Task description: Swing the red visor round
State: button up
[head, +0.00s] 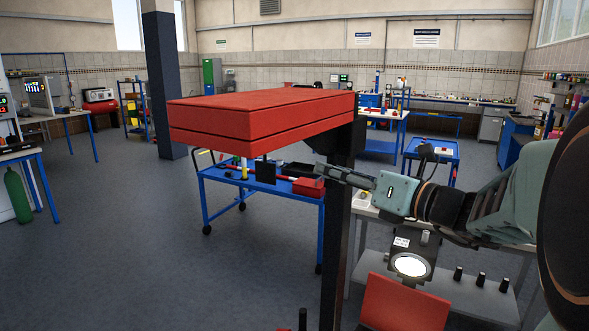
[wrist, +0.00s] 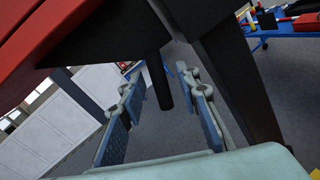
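The red visor (head: 262,112) is a wide, flat red slab at the top of a black post (head: 338,230). A short black peg (head: 265,172) hangs below its underside. In the wrist view the visor's red edge (wrist: 50,40) fills the upper left, the post (wrist: 238,80) stands at the right, and a dark peg (wrist: 158,82) shows beyond and between the fingers. My gripper (head: 322,172) is beside the post, below the visor's right end. Its fingers, also in the wrist view (wrist: 160,90), are apart with nothing seen held. Contact with the post cannot be told.
A blue trolley (head: 260,187) with tools stands behind, below the visor. A grey bench (head: 460,295) with a lamp-like device (head: 410,262) and a red panel (head: 403,305) lies below my arm. The floor (head: 110,240) at left is clear.

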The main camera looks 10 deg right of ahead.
jog(key=shift+w+a, duration=0.35)
jog(key=shift+w, duration=0.05)
grip_shut()
